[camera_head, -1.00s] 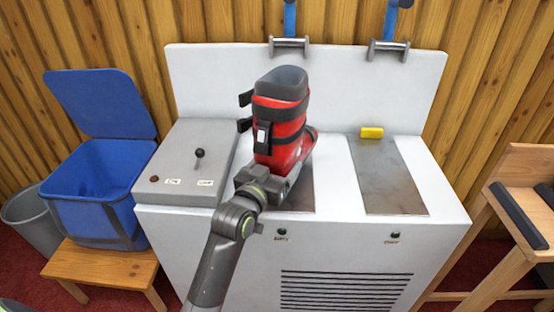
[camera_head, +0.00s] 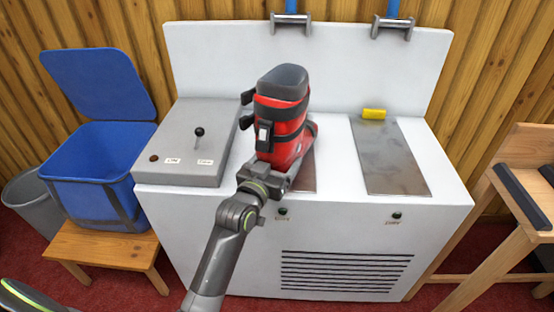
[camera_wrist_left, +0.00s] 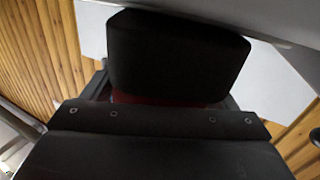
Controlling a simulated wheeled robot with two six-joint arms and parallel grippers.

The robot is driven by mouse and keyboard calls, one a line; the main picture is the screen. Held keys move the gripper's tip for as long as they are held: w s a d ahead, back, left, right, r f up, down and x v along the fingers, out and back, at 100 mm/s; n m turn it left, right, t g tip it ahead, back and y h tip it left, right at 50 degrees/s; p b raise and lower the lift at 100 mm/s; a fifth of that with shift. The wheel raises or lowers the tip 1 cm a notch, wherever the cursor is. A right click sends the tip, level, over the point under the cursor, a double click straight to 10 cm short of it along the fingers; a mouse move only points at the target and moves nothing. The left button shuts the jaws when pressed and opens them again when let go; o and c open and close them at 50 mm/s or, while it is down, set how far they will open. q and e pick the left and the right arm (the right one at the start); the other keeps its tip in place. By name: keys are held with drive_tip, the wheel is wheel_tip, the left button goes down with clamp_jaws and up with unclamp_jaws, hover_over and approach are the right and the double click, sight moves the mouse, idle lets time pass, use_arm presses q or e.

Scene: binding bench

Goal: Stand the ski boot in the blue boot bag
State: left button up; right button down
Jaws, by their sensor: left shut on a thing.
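The ski boot (camera_head: 291,142) is red with a grey cuff and black straps. It is upright over the front of the white bench, in front of the left metal plate (camera_head: 304,180). My left gripper (camera_head: 268,178) is shut on its lower near side; the contact is partly hidden. I cannot tell whether the sole clears the bench. In the left wrist view a dark block (camera_wrist_left: 178,55) with a little red under it fills the middle. The blue boot bag (camera_head: 88,190) stands at the left, lid open upright behind it. My right gripper is not in view.
The bag stands on a low wooden stool (camera_head: 105,250) beside a grey bin (camera_head: 35,205). A grey control box (camera_head: 185,170) with a lever lies between boot and bag. A yellow block (camera_head: 374,114) is by the right plate (camera_head: 390,160).

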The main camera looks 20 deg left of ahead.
use_arm(q)
drive_tip(key=shift+r, duration=0.15)
drive_tip(key=o, duration=1.8)
drive_tip(key=s+a, duration=0.1)
drive_tip(key=s, duration=1.1)
drive_tip(key=s+a+f+g, duration=0.2)
drive_tip(key=s+f+g, duration=0.35)
drive_tip(key=f, duration=0.75)
drive_tip(key=s+a+f+g, duration=0.1)
drive_tip(key=s+f+g, duration=0.4)
drive_tip(key=f, duration=0.8)
drive_tip(key=s+a+f+g, duration=0.1)
drive_tip(key=s+f+g, duration=0.1)
drive_tip(key=s, duration=0.4)
drive_tip(key=s+a+f+n+g+y, duration=0.1)
drive_tip(key=s+f+g, duration=0.1)
drive_tip(key=s+f, duration=0.3)
drive_tip(key=s+a+f+n+g+y, duration=0.1)
drive_tip(key=s+f+g, duration=0.1)
drive_tip(key=s+f, duration=0.2)
drive_tip(key=shift+s+a+f+g, duration=0.1)
drive_tip(key=shift+s+a+g, duration=0.05)
drive_tip(key=shift+s, duration=0.8)
drive_tip(key=shift+s+a+g, duration=0.1)
drive_tip(key=shift+s, duration=0.8)
